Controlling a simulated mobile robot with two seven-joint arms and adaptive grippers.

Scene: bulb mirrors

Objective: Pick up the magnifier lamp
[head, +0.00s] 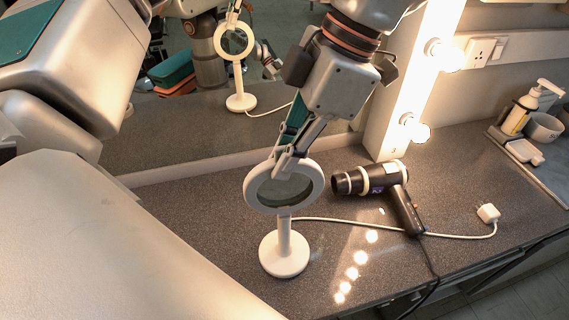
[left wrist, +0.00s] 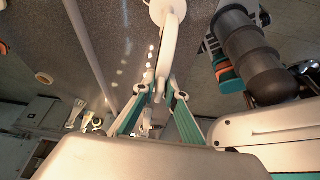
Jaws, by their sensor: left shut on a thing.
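The white magnifier lamp (head: 285,253) stands upright on the dark speckled counter, with a round base, a short stem and a ring around a lens. Its base looks to be on or very near the counter; I cannot tell which. My left gripper (head: 286,160) reaches down from above and is shut on the upper rim of the ring. In the left wrist view the lamp (left wrist: 168,45) shows edge-on, its rim between the fingertips of my left gripper (left wrist: 160,92). My right gripper is not in view.
A black hair dryer (head: 372,180) lies just right of the lamp. A white cord runs from the lamp to a plug (head: 488,212). A lit bulb-mirror frame (head: 405,85) stands behind. A soap bottle (head: 519,114) is at far right. The counter's front right is fairly clear.

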